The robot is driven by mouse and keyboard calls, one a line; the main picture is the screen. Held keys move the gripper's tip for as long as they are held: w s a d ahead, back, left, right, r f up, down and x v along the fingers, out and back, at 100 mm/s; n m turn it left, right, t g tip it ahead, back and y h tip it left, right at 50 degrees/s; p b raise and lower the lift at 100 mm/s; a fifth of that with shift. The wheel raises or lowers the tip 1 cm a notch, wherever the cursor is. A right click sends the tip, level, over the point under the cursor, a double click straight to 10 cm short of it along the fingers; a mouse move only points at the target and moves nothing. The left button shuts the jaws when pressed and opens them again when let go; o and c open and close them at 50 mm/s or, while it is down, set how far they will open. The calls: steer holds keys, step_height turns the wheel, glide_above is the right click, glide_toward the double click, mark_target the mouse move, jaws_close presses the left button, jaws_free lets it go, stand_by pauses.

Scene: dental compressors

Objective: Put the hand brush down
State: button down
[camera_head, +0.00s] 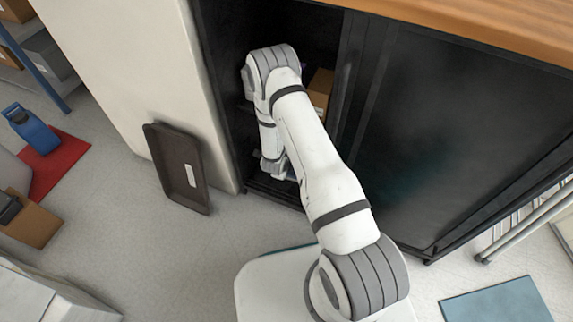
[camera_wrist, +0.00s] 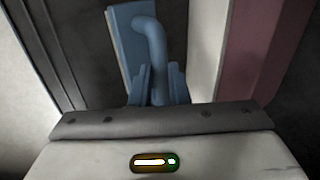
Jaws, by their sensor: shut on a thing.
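The hand brush appears to be the blue thing with a thick curved handle (camera_wrist: 154,48) in the wrist view. My gripper (camera_wrist: 160,76) is shut around the lower part of this handle. A flat blue piece (camera_wrist: 124,35) stands just left of the handle; I cannot tell whether it belongs to the brush. In the head view my arm reaches into the open black cabinet (camera_head: 225,30), with its gripper (camera_head: 274,168) low inside the opening. The brush cannot be made out there, and the bristles are not visible.
A brown box (camera_head: 320,90) is inside the cabinet, behind my arm. The right cabinet door (camera_head: 450,130) is closed. A dark tray (camera_head: 178,168) leans near the pale side wall. A blue jug (camera_head: 33,130) stands on a red mat (camera_head: 62,160).

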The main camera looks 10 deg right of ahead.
steer(key=c, duration=1.4)
jaws_free()
steer(key=shift+f, duration=0.2)
steer(key=p+v, duration=0.1)
steer(key=v, duration=0.1)
steer(key=p+v, duration=0.1)
steer(key=v, duration=0.2)
steer(key=d+p+v, duration=0.1)
steer(key=p+v, duration=0.1)
steer(key=v, duration=0.1)
steer(key=shift+r, duration=0.1)
